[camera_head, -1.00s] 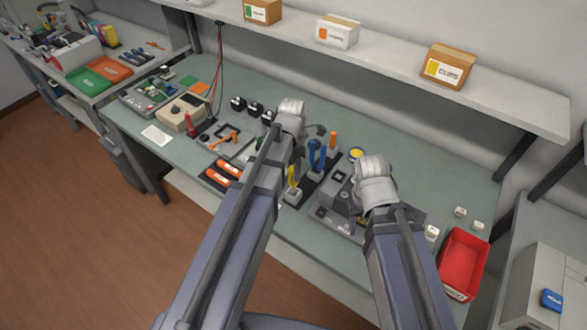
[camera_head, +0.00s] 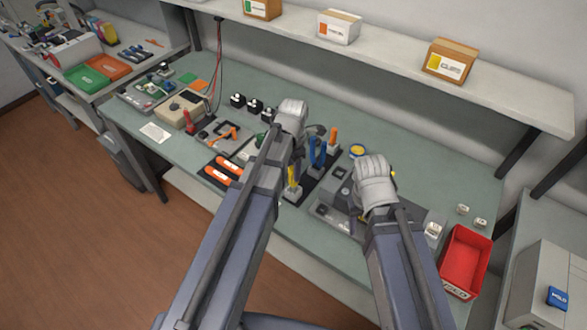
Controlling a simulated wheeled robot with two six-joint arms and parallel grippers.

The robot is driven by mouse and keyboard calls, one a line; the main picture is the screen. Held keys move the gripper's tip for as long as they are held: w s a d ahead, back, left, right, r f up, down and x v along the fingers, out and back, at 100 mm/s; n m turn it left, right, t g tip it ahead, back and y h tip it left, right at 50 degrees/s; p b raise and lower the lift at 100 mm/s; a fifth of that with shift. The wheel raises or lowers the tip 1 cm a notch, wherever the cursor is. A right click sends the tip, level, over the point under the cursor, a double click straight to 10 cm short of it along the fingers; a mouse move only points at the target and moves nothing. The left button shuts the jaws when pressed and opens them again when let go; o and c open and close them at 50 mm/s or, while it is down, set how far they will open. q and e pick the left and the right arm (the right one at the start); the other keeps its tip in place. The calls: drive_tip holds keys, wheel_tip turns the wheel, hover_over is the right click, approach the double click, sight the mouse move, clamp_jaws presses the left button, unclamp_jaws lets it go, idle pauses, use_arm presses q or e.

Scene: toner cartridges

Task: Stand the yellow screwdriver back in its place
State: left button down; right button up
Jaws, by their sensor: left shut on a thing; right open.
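A yellow-handled tool (camera_head: 291,177) stands upright in a small grey holder on the bench, just right of my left forearm; I cannot tell if it is the yellow screwdriver. My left gripper (camera_head: 292,116) is shut over the back of the tool area; the thing in it is hidden by the hand. My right gripper (camera_head: 373,172) is open above the grey fixture, its fingers mostly hidden. A small yellow patch (camera_head: 393,172) shows at its right edge; I cannot tell what it belongs to.
A blue-handled tool (camera_head: 316,152) and an orange-handled tool (camera_head: 333,138) stand between my grippers. A yellow-topped round item (camera_head: 357,151) lies behind the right gripper. A red bin (camera_head: 466,258) sits at the right. The back right of the bench (camera_head: 430,165) is clear.

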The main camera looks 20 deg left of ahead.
use_arm(q)
drive_tip(key=shift+f+b, duration=0.8)
idle(0.5)
drive_tip(key=shift+c, duration=1.7)
unclamp_jaws()
wheel_tip(320, 180, up, 8)
drive_tip(key=p, duration=0.8)
